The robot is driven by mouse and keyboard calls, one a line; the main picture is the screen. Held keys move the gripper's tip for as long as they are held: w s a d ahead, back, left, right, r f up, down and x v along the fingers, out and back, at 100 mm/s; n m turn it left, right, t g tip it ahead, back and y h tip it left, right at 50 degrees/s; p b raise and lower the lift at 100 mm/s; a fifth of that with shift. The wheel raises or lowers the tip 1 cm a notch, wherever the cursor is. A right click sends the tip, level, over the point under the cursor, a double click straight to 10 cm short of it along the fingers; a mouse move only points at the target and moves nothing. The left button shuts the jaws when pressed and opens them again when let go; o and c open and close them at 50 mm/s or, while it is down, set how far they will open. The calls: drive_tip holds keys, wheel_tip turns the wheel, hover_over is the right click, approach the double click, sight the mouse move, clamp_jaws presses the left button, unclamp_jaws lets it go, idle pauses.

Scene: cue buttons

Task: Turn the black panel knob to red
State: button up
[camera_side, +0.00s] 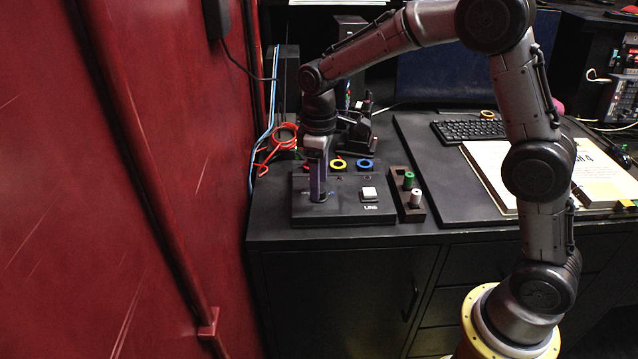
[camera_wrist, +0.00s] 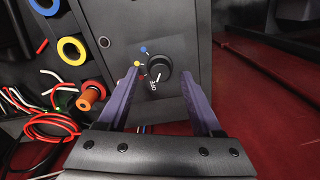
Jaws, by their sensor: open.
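The black panel knob (camera_wrist: 160,67) stands on the black panel (camera_wrist: 180,22) in the wrist view. Blue, yellow and red dots and an OFF label lie along its left and lower side. A white mark on the knob appears to point down toward OFF. My gripper (camera_wrist: 159,74) is open, with its purple fingers on either side of the knob; I cannot tell whether they touch it. In the side view my gripper (camera_side: 318,199) points down at the left part of the panel box (camera_side: 345,213) and mostly hides the knob.
A white button (camera_side: 369,194) sits right of my gripper on the box. A holder (camera_side: 408,200) with green and white pegs stands to the right. Yellow and blue rings and red cable (camera_side: 275,143) lie behind. A red wall (camera_side: 120,180) is close on the left.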

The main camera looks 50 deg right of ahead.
drive_tip(key=shift+f, duration=0.7)
clamp_jaws()
